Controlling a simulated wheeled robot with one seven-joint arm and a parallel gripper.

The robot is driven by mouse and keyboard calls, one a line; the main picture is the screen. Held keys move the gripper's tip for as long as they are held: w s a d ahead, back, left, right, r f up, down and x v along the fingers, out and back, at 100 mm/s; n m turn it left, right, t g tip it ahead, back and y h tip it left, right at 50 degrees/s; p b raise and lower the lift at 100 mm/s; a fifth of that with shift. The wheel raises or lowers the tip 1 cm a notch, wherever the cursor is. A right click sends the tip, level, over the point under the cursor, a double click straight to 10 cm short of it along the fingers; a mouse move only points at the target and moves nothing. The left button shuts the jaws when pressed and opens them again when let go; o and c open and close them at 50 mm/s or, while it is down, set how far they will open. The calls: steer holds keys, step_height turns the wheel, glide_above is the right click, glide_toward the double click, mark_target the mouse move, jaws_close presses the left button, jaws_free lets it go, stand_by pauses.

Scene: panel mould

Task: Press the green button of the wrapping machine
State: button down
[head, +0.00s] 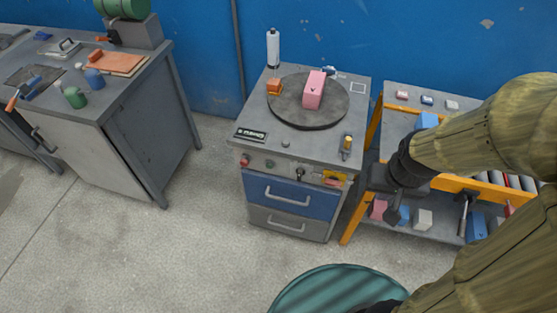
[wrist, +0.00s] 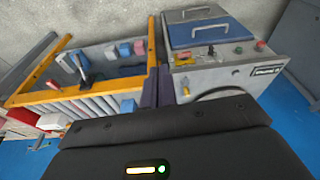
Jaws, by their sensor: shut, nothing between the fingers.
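The wrapping machine (head: 237,165) is a grey cabinet with a dark round turntable (head: 310,118) on top. A pink block (head: 314,90) stands on the turntable. The front strip holds a red button (head: 245,159), a small green button (head: 269,163), a black knob (head: 300,173) and a red-and-yellow switch (head: 333,179). In the wrist view the green button (wrist: 238,50) sits between the red button (wrist: 260,45) and the black knob (wrist: 211,50). My gripper (head: 394,212) is shut and empty, right of the machine and apart from the green button. Its fingers show in the wrist view (wrist: 158,88).
An orange-framed shelf cart (head: 362,152) with small coloured blocks stands right of the machine, close to my gripper. A grey workbench (head: 150,150) with tools is at the left. A blue wall (head: 410,35) is behind.

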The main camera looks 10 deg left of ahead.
steer(key=shift+s+a, duration=0.1)
steer(key=shift+s, duration=0.05)
steer(key=n+t+y+b, duration=0.75)
steer(key=n+b, duration=0.45)
steer(key=n, duration=0.9)
glide_toward(269, 166)
steer(key=s+a+f, duration=0.5)
steer(key=s+a, duration=0.1)
steer(key=shift+d+r+t, duration=0.1)
steer(key=shift+d+t, duration=0.15)
steer(key=w+b, duration=0.1)
steer(key=w, duration=0.7)
steer(key=shift+w+d, duration=0.4)
steer(key=shift+b, duration=0.3)
